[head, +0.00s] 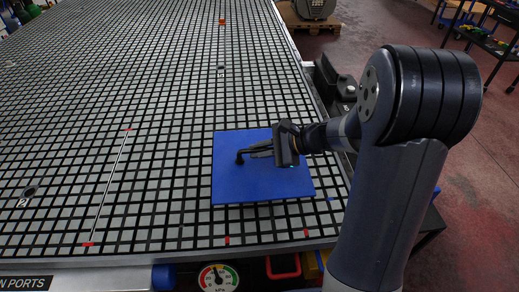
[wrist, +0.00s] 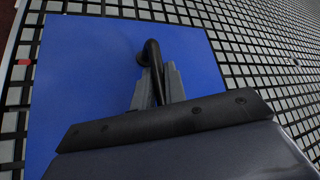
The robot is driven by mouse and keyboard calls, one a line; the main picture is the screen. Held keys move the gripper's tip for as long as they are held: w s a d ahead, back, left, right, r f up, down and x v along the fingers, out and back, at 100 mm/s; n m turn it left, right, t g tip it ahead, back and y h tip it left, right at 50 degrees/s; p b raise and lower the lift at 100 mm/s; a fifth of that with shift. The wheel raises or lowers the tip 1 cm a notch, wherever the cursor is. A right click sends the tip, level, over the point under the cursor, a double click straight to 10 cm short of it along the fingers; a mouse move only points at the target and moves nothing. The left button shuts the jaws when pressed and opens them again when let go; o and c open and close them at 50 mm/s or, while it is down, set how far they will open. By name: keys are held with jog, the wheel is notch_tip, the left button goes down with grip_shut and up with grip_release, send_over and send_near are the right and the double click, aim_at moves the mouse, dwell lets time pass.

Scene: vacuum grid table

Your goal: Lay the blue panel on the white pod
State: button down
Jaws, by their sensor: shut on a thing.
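The blue panel (head: 230,180) is a flat square sheet with a small black handle (head: 240,157) near its middle. It is over the grid table near the front right edge; I cannot tell whether it touches the grid. My gripper (head: 246,155) reaches in from the right and is shut on the handle. In the wrist view, the panel (wrist: 90,60) fills much of the left and middle, and the fingers (wrist: 154,80) close around the black handle (wrist: 151,52). I see no white pod in either view; the panel and arm may hide it.
A gauge (head: 217,278) sits below the front edge. A dark fixture (head: 335,85) stands by the right edge.

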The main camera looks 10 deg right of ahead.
jog(key=shift+f+b, duration=0.35)
jog(key=shift+f, duration=0.05)
jog(key=c, duration=1.4)
grip_release()
jog(key=shift+o, duration=0.2)
jog(key=v, duration=1)
jog(key=shift+s+d+r, duration=0.1)
jog(key=shift+d+r, duration=0.15)
jog(key=shift+d, duration=0.05)
jog(key=x, duration=1)
jog(key=shift+a+f, duration=0.2)
jog(key=shift+a+r, duration=0.15)
jog(key=shift+a, duration=0.05)
jog(key=shift+d+r+p, duration=0.1)
jog(key=shift+r+p, duration=0.15)
jog(key=shift+p, duration=0.2)
